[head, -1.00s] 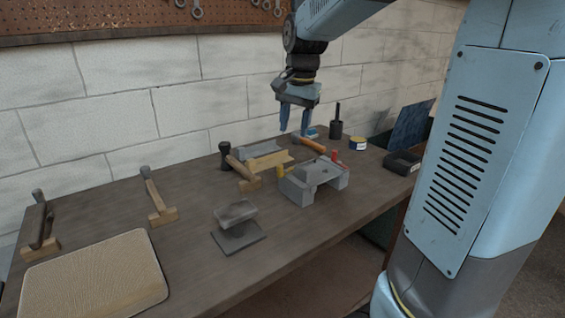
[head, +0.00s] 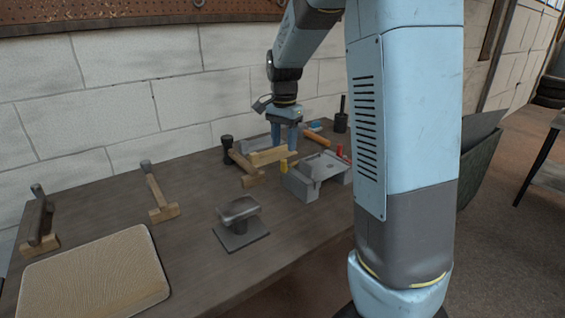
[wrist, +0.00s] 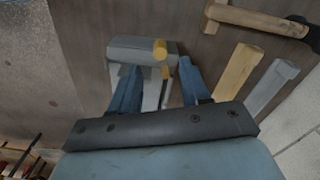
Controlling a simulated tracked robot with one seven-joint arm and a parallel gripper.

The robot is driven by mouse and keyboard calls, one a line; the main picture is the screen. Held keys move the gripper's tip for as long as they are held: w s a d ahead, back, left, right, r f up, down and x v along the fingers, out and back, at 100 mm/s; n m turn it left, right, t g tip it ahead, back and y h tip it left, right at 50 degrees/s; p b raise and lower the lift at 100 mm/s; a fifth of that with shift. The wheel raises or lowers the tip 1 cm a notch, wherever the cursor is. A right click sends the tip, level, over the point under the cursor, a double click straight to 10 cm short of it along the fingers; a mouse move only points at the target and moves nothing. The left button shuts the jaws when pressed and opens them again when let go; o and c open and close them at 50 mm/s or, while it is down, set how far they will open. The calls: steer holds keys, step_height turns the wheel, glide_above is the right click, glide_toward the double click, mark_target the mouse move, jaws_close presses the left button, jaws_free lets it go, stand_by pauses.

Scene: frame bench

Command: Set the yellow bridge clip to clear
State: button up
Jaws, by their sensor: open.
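The yellow bridge clip (head: 284,165) is a small upright yellow piece at the left end of the grey bridge frame (head: 306,187). A red clip (head: 339,150) stands at the frame's far right side. My gripper (head: 286,147) points down just above and behind the yellow clip. In the wrist view, its two blue fingers are apart and empty, and the yellow clip (wrist: 160,49) shows just beyond the fingertips, against the grey frame (wrist: 130,48). I cannot tell whether the fingers touch anything. My arm hides the frame's right end in the head view.
A wooden block (head: 268,156) and a hammer (head: 243,166) lie close left of the gripper. An orange-handled tool (head: 316,138) lies behind the frame. A small anvil (head: 240,210) stands in front, left.

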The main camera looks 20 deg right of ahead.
mark_target(284, 160)
step_height(284, 160, down, 7)
steer(key=shift+f, duration=0.15)
steer(key=shift+c, duration=0.3)
